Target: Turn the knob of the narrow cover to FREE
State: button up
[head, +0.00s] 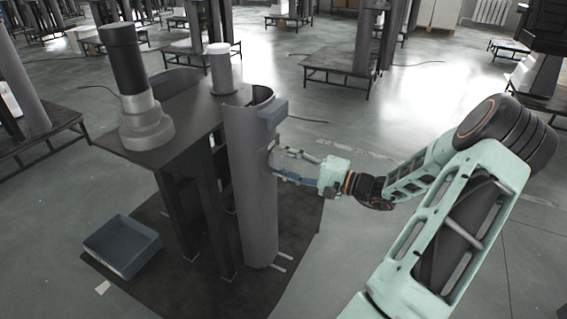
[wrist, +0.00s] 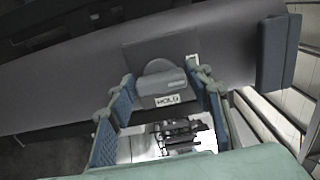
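The narrow cover (head: 252,190) is a tall grey curved shell standing upright beside the black table. In the wrist view the cover (wrist: 60,90) runs across the picture. Its knob (wrist: 162,78) is a rounded grey grip on a dark square plate, with a label reading HOLD (wrist: 167,100) just below it. My gripper (wrist: 160,82) is open, one finger on each side of the knob, with small gaps visible. I cannot tell whether the fingertips reach past its face. In the head view my gripper (head: 277,165) is at the cover's right side; the knob is hidden.
A blue-grey block (head: 273,113) juts from the cover above my gripper; it shows at the right in the wrist view (wrist: 277,50). A dark cylinder (head: 130,75) stands on the table (head: 185,125). An open bin (head: 122,246) lies at lower left.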

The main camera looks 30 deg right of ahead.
jog(key=shift+o, duration=1.4)
jog(key=shift+s+d, duration=0.1)
jog(key=v, duration=1.1)
jog(key=shift+s+d, duration=0.25)
jog(key=shift+s, duration=0.1)
jog(key=shift+a, duration=0.15)
